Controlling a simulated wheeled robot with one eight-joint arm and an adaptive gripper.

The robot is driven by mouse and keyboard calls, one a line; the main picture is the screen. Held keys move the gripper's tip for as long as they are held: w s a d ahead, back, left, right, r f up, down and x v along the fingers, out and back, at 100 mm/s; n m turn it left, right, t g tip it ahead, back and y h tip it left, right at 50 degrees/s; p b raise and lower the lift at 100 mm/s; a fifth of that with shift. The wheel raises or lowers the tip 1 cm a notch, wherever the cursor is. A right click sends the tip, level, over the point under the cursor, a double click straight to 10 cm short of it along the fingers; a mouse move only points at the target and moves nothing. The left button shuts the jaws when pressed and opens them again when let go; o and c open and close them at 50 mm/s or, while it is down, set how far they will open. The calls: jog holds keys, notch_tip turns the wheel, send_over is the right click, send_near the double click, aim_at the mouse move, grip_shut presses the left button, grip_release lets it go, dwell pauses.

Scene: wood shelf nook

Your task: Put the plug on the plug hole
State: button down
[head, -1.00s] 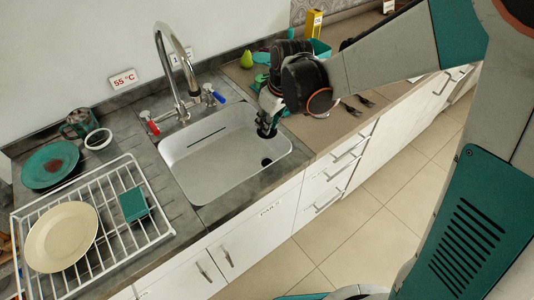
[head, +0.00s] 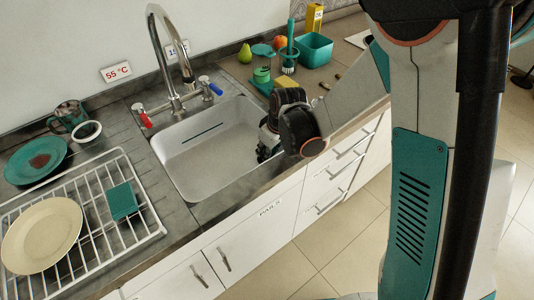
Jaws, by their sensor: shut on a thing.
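The grey sink basin (head: 205,172) is set in the dark counter, left of my gripper. My gripper (head: 266,153) is low at the basin's right end, pointing down, with its dark fingers shut. Whatever is between the fingers is mostly hidden; no separate plug shows elsewhere, so I take it to be the plug. The plug hole is at the basin's right end but is now hidden behind my gripper and wrist. I cannot tell whether the plug touches the basin floor.
The tall tap (head: 170,60) stands behind the basin, between red (head: 145,120) and blue (head: 214,89) handles. A wire dish rack (head: 100,235) with a cream plate (head: 42,235) is at left. A teal tub (head: 314,50), brush (head: 290,55) and yellow sponge (head: 286,82) stand behind my arm.

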jog(key=c, duration=1.5)
grip_release()
jog(key=shift+f, duration=0.2)
jog(key=shift+r, duration=0.1)
jog(key=s+d+r+m+t+p, duration=0.15)
jog(key=s+d+r, duration=0.35)
jog(key=r, duration=0.6)
jog(key=s+d+r+m+t+p, duration=0.1)
jog(key=s+d+r+m+p, duration=0.3)
jog(key=r, duration=0.8)
jog(key=shift+s+d+r+m+t+h+b, duration=0.15)
jog(key=shift+s+d+r+m+t+h, duration=0.35)
jog(key=shift+s+d, duration=1.1)
jog(key=shift+s+d+r+m+t+h+b, duration=0.2)
jog(key=shift+s+d+r+m, duration=0.55)
jog(key=shift+s, duration=1.55)
jog(key=shift+s+d+r+m+t+h+b, duration=0.1)
jog(key=shift+s+d+r+m+t+h, duration=0.45)
jog(key=shift+s+d, duration=1.1)
jog(key=shift+s+a+r, duration=0.15)
jog(key=shift+s+a, duration=0.15)
jog(key=shift+a, duration=0.05)
